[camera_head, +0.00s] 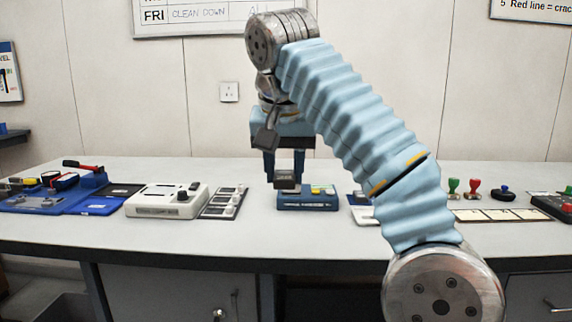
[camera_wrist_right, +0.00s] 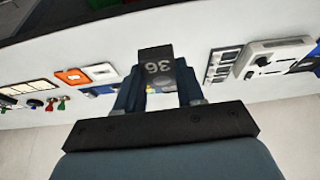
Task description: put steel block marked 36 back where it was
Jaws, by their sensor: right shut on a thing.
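The dark steel block marked 36 (camera_wrist_right: 155,68) is between the two fingers of my right gripper (camera_head: 284,172), with its number facing the wrist camera. In the head view the block (camera_head: 285,181) hangs at the fingertips, in front of the left end of a blue holder (camera_head: 306,201) on the bench. The block looks held above the bench; whether it touches the holder I cannot tell. Yellow and green pieces show on the holder's top. In the wrist view the fingers and block hide most of the holder. My left gripper is not in view.
Left of the holder are a dark tray (camera_head: 222,203) with several pale pieces, a white device (camera_head: 167,201) and a blue station (camera_head: 60,197) with a red-handled tool. To the right stand red and green stamps (camera_head: 474,187). The bench front edge (camera_head: 250,252) is clear.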

